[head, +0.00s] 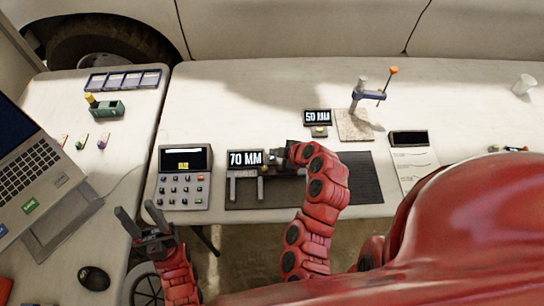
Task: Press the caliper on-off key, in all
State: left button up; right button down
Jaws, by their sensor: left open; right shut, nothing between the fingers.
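The caliper (245,173) lies on a dark mat in the middle of the table. Its display is lit and reads "70 MM", and its two jaws point toward the near edge. My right gripper (275,157) is shut and empty at the right end of the caliper's display. It covers that part of the caliper, so I cannot make out the on-off key or tell whether the fingers touch it. My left gripper (141,222) is open and empty at the near edge, by the gap between the two tables.
A grey keypad box (184,192) stands left of the mat (362,177). Behind are a small "50 MM" display (317,117) and a stand on a square base (354,126). A dark-screened device (408,138) is right. A laptop (38,160) and mouse (94,278) are left.

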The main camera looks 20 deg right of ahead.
aim_at(275, 158)
jog(key=shift+r+p, duration=0.55)
jog(key=shift+r, duration=1.95)
jog(key=shift+w, duration=0.1)
